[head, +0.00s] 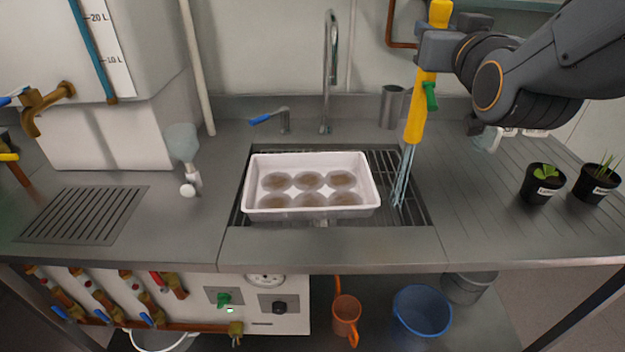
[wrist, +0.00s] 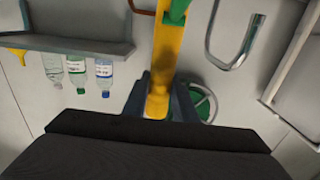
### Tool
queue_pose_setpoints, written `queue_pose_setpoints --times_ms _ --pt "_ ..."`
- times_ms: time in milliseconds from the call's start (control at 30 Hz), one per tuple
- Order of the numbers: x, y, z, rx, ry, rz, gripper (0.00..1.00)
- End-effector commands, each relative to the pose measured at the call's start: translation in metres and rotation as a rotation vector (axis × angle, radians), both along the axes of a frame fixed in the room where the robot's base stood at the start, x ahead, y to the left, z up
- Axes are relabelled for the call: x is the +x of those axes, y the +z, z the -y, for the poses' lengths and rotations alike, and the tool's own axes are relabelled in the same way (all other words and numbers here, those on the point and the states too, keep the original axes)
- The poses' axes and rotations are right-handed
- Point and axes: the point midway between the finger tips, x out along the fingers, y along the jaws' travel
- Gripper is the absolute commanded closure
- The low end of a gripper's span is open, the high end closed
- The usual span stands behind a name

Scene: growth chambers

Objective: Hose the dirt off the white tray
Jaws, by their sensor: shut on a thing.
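The white tray (head: 312,162) sits on the dark sink grate (head: 395,215) in the head view. Several round brown dirt patches lie on its floor. My gripper (head: 436,45) is shut on a yellow hose wand (head: 415,105) with a green trigger (head: 431,96). The wand points down just right of the tray, apart from it. Pale blue water streams (head: 404,175) come from its lower end and fall on the grate beside the tray, not on the dirt. In the wrist view the yellow wand (wrist: 158,85) stands between the fingers.
A tall chrome faucet (head: 327,70) and a small blue-handled tap (head: 283,118) stand behind the tray. A metal cup (head: 391,107) is at the back right. Two potted plants (head: 543,183) stand at the far right. A sprayer-like item (head: 190,160) stands on the left counter.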

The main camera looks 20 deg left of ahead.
Motion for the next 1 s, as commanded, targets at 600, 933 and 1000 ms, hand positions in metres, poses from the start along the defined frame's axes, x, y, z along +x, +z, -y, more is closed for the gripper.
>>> queue_pose_setpoints --times_ms 600,933,1000 --pt "0.001 -0.028 0.0 0.001 -0.001 0.003 1.0" --pt "0.001 -0.041 0.0 0.002 0.0 0.003 1.0" --pt "0.001 -0.043 0.0 0.002 0.0 0.003 1.0"
